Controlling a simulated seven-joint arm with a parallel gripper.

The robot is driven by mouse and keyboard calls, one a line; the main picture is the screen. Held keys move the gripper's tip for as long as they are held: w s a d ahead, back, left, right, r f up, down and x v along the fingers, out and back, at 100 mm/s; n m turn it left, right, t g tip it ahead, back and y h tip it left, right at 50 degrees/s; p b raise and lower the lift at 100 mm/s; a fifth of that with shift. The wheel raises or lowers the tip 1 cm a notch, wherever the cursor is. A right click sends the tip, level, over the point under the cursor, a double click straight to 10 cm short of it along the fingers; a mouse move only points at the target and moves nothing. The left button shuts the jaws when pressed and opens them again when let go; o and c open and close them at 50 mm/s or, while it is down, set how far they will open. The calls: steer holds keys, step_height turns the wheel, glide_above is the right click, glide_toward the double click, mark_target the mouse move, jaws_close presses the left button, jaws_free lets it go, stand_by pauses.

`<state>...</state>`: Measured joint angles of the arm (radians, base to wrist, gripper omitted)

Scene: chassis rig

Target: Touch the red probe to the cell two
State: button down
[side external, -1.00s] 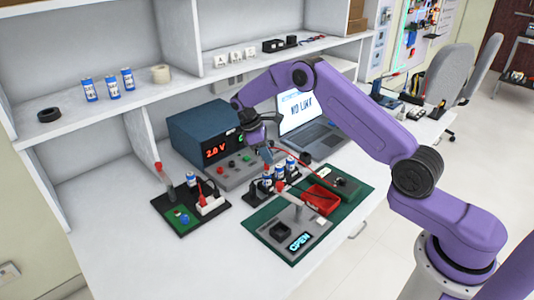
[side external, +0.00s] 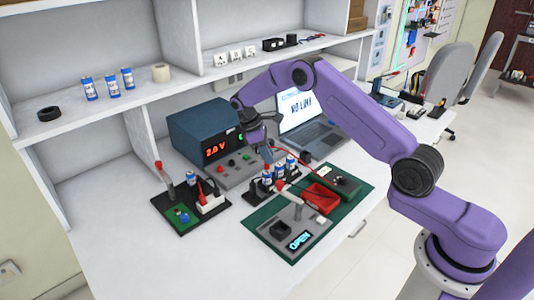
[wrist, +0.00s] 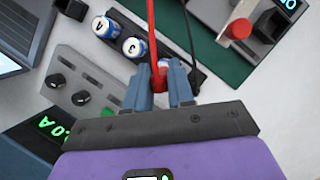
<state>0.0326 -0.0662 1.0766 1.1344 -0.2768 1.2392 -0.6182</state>
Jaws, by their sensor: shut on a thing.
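My gripper (wrist: 161,82) is shut on the red probe (wrist: 155,74), whose red lead runs up between the fingers in the wrist view. In the side view my gripper (side external: 267,156) is low over a dark holder with a row of blue-and-white cells. In the wrist view cells marked 4 (wrist: 103,27) and 3 (wrist: 133,46) show clearly. A further cell (wrist: 164,62) in the row is mostly hidden by my fingers and the probe; its number is not readable. The probe tip is hidden, so I cannot tell if it touches that cell.
A blue meter (side external: 205,140) reading 2.0 V and a laptop (side external: 305,120) showing NO LINK stand behind the row. A green board (side external: 265,215) with an OPEN display and red tray (side external: 320,199) lies in front. Another board (side external: 166,203) sits left. The front-left tabletop is clear.

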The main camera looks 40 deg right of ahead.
steer(key=shift+r, duration=3)
